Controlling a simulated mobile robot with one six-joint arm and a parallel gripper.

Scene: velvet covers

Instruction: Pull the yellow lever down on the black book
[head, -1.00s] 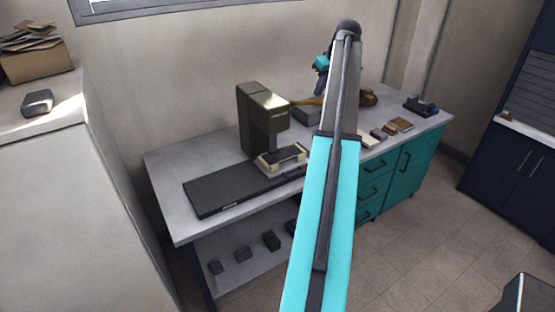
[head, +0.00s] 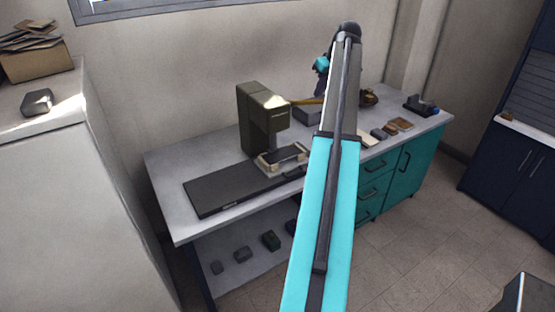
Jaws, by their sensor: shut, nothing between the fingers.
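An olive-green press (head: 254,122) stands on the grey worktop. Its yellow lever (head: 306,101) sticks out to the right from the upper part of the press, roughly level. A black book (head: 284,154) lies in a pale frame (head: 266,164) below the press head. My teal and grey arm rises in front of the bench and bends at the top. My gripper (head: 320,88) hangs beyond it, small and dark, near the lever's outer end. It is shut and empty. My arm partly hides it, and I cannot tell whether it touches the lever.
A long dark slab (head: 235,188) lies on the worktop (head: 170,172) left of the frame. Several small items sit at the right, including a brown block (head: 400,124) and a dark device (head: 420,104). A tall pale cabinet (head: 60,200) stands at the left.

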